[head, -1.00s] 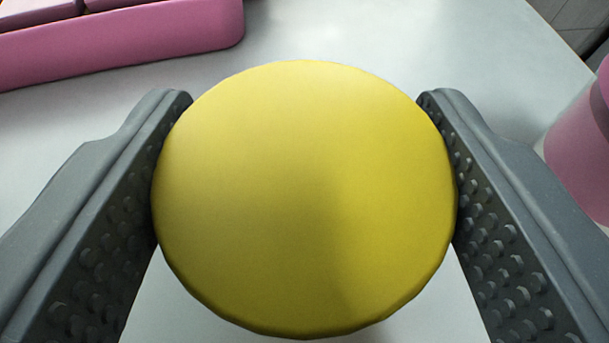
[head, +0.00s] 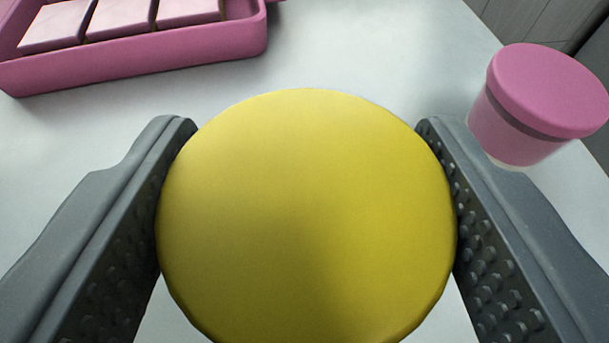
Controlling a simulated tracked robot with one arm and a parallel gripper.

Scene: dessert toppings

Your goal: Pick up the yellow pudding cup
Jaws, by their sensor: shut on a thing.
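The yellow pudding cup (head: 308,215) shows as a large round yellow top in the middle of the head view, close to the camera. My gripper (head: 308,170) has one grey studded finger on each side of it, both touching its edge. The gripper is shut on the cup. The cup's sides and bottom are hidden beneath its top, so I cannot tell how far it is from the table.
A pink tray (head: 140,72) with several pale pink blocks (head: 122,17) stands at the back left of the light table (head: 360,50). A pink lidded cup (head: 545,95) stands at the right, behind my right finger. The table between them is clear.

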